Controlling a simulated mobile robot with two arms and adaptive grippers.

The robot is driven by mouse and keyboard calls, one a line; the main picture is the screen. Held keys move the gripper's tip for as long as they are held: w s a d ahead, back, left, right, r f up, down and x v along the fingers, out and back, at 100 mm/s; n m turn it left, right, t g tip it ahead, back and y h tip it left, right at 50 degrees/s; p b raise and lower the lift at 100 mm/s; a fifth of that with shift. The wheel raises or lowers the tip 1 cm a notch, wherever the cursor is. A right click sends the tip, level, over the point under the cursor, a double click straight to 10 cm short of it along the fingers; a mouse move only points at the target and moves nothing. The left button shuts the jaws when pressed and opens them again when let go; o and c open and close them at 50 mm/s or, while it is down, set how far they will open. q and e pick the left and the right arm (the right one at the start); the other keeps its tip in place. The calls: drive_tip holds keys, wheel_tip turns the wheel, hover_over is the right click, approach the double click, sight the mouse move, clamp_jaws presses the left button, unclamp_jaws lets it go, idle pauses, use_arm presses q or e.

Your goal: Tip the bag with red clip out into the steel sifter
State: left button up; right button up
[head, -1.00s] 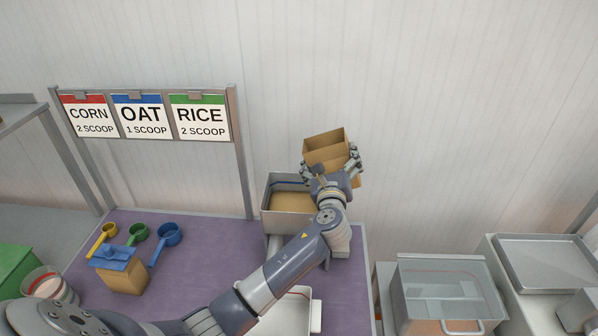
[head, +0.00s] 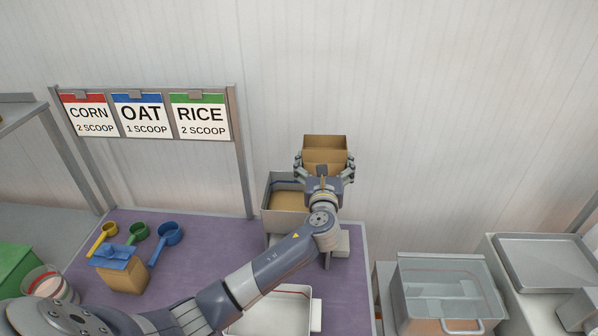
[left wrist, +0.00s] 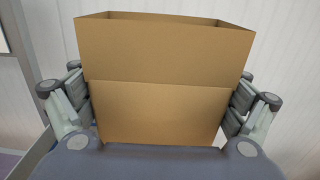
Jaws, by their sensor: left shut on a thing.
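My left gripper (head: 324,168) is shut on an open-topped brown bag (head: 325,143), which it holds up at the back of the purple table. The bag looks nearly upright, and no red clip shows on it. In the left wrist view the bag (left wrist: 160,112) fills the middle, with a finger on each side. My right gripper does not show.
A bag with a blue clip (head: 123,275) stands at the left, near yellow (head: 103,240), green (head: 138,234) and blue (head: 168,236) scoops. A white tray (head: 270,318) is at the front. A clear bin (head: 447,290) stands to the right. A sign frame (head: 240,150) rises behind the table.

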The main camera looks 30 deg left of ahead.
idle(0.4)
use_arm(q)
drive_tip(key=shift+r, duration=1.45)
drive_tip(key=shift+f, duration=0.1)
